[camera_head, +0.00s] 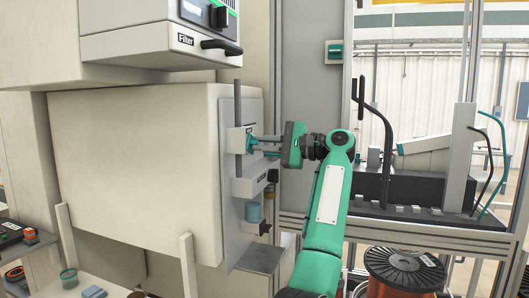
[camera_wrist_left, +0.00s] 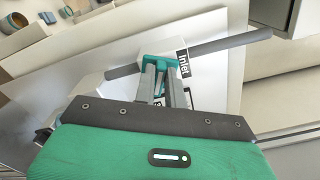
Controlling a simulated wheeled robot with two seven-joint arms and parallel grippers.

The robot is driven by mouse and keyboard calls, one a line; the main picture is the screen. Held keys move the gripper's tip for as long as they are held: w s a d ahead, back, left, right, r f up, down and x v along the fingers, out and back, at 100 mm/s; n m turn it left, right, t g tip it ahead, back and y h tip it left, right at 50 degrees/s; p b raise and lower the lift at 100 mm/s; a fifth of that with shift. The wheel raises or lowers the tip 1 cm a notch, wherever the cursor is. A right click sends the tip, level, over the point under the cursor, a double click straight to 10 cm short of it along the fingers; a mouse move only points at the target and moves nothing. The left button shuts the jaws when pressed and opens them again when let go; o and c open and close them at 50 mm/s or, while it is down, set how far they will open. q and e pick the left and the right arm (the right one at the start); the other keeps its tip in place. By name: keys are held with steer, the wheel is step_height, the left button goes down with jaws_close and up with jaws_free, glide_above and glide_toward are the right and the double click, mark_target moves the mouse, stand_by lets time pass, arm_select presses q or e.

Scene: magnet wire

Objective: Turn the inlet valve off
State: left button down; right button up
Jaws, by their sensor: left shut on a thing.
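The inlet valve is a white body (camera_wrist_left: 203,68) with a black "Inlet" label, on a light panel at the side of the large cabinet. A teal handle (camera_wrist_left: 160,60) is at its front. A dark grey bar (camera_head: 238,120) runs through the valve, upright in the head view; it also shows in the left wrist view (camera_wrist_left: 232,42). My left gripper (camera_head: 256,144) reaches the valve from the right and is shut on the teal handle. Its fingers (camera_wrist_left: 165,84) hide part of the handle and label. My right gripper is in neither view.
A white box (camera_head: 250,186) with a dark label and a teal cup-like part (camera_head: 253,211) are below the valve. A filter unit (camera_head: 165,40) with a black handle (camera_head: 222,46) overhangs at upper left. A copper wire spool (camera_head: 404,272) stands at lower right.

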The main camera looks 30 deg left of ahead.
arm_select(q)
steer(key=shift+f+n+b, duration=0.2)
steer(key=shift+n+b, duration=0.3)
steer(key=shift+n, duration=0.9)
steer(key=shift+f+n+b, duration=0.15)
steer(key=shift+n+b, duration=0.35)
steer(key=shift+n, duration=0.9)
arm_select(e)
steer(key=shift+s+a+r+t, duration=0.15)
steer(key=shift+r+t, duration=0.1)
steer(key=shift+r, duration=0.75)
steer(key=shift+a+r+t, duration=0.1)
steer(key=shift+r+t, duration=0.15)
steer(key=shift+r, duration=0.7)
arm_select(q)
steer(key=c, duration=1.5)
jaws_free()
steer(key=shift+o, duration=0.2)
steer(key=p+v, duration=0.1)
steer(key=v, duration=1.2)
steer(key=shift+d, duration=0.45)
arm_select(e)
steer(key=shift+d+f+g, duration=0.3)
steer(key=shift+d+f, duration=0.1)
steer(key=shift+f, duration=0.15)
